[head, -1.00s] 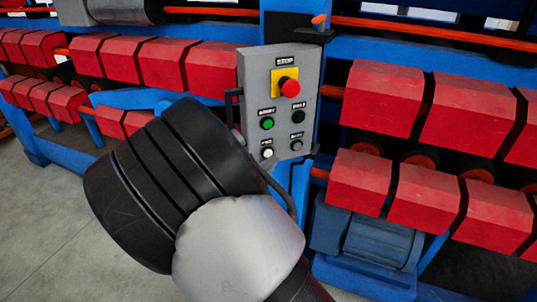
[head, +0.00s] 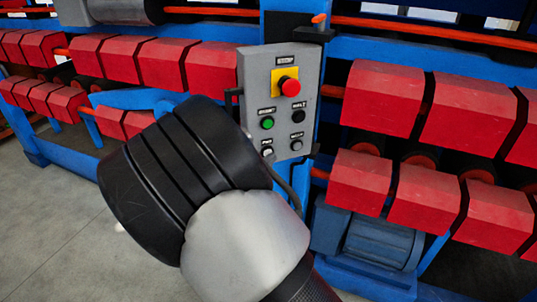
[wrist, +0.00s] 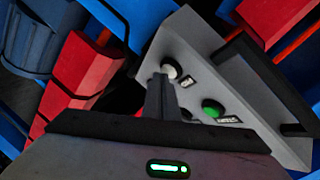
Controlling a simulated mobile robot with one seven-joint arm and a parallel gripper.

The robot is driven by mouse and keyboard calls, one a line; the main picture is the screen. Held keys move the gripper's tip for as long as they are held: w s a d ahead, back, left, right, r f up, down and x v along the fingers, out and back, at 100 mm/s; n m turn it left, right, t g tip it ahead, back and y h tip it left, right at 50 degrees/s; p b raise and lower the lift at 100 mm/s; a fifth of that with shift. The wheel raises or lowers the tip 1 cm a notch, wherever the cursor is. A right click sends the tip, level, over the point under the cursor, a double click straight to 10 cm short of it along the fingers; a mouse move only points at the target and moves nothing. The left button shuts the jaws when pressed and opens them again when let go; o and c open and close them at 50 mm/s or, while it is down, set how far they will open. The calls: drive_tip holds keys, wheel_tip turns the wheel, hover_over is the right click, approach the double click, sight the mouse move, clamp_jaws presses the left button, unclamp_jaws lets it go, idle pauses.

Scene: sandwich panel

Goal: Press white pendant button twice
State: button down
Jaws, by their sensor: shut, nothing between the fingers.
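The grey pendant box (head: 250,80) hangs upright on a blue post in the head view. Its white button (head: 267,151) is at the lower left of the panel, below the green button (head: 267,123). In the wrist view the white button (wrist: 170,70) shows just beyond the tips of my gripper (wrist: 161,82). My gripper is shut and empty, with its fingers pointing at the panel. I cannot tell whether the tips touch the button. In the head view my own arm hides the gripper.
A red stop button (head: 289,87) on a yellow plate and two black buttons (head: 298,116) share the panel. A dark handle (wrist: 262,80) stands out from the box's side. Red roller blocks (head: 380,97) flank the post. Grey floor (head: 60,215) is clear at lower left.

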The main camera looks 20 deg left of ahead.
drive_tip(key=shift+w+a, duration=0.15)
idle(0.5)
drive_tip(key=shift+s+d, duration=0.5)
drive_tip(key=shift+s, duration=0.1)
drive_tip(key=shift+s+d+b, duration=0.1)
drive_tip(key=shift+b, duration=0.2)
drive_tip(key=s+d, duration=0.3)
drive_tip(key=shift+s+b, duration=0.35)
drive_tip(key=shift+b, duration=0.05)
drive_tip(key=shift+w+d, duration=0.1)
idle(0.3)
